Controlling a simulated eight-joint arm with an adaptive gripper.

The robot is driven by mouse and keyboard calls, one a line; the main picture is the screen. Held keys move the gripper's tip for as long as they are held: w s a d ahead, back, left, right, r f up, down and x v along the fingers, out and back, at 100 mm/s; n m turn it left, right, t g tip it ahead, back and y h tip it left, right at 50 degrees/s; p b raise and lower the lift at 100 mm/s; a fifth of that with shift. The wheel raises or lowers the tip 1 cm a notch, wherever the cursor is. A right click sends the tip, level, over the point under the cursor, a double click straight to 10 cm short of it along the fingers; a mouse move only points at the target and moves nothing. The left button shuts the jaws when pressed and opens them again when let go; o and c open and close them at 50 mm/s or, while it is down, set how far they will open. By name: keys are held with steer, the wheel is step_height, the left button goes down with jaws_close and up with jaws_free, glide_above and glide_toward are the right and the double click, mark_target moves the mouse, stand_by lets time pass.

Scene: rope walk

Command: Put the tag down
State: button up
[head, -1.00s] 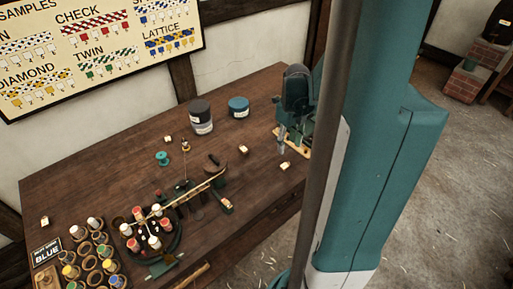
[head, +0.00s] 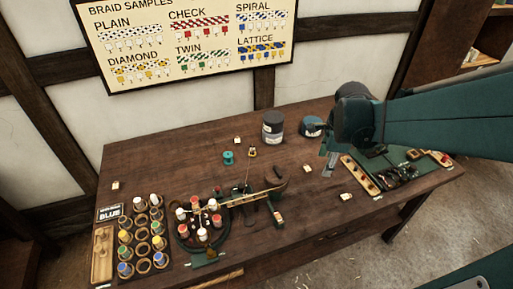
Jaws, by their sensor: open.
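Several small cream tags lie apart on the brown workbench (head: 150,160). One tag (head: 308,168) is just left of my gripper, and another tag (head: 346,197) is nearer the front edge. A third tag (head: 237,140) lies towards the back. I cannot tell which one the task means. My gripper (head: 328,171) points down over the right half of the bench, with its fingers apart and no tag seen in it. Its far side and part of the bench behind it are hidden by my arm.
A braiding stand with bobbins (head: 205,228) is at front centre. A rack of bobbins (head: 140,238) stands left, beside a "BLUE" sign (head: 109,212). A dark jar (head: 273,127) stands at the back. A green tray (head: 408,168) is right of my gripper. The left back is mostly clear.

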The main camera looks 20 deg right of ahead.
steer(key=s+a+r+n+t, duration=0.1)
steer(key=s+a+r+n, duration=0.1)
steer(key=a+n, duration=0.6)
steer(key=s+a+r+n+t, duration=0.2)
steer(key=a+r+n, duration=0.2)
steer(key=a+n, duration=0.3)
steer(key=s+a+r+n+t+y, duration=0.1)
steer(key=s+a+r+n+t, duration=0.1)
steer(key=a+n, duration=0.6)
steer(key=shift+s+a+r+n, duration=0.15)
steer(key=shift+a+r+n, duration=0.2)
steer(key=shift+r+n, duration=0.4)
